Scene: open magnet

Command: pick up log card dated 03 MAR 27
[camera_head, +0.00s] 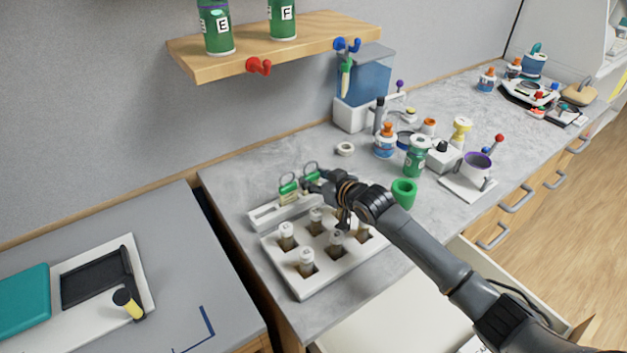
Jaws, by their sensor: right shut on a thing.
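A white slotted holder (268,216) stands near the left end of the grey counter. Two green-topped pieces, which look like log cards, are at it: the left one (289,188) and the right one (311,168). No date can be read on either. My right gripper (309,184) reaches in from the right, over the holder's right end. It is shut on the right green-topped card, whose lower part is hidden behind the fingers. Whether that card still touches the holder cannot be told. My left gripper is not in view.
A white rack (298,281) with several capped vials stands just in front, under my right wrist. A green cup (403,193) and several bottles stand to the right. A wooden shelf (190,64) hangs above. An open drawer (385,318) juts out below the counter.

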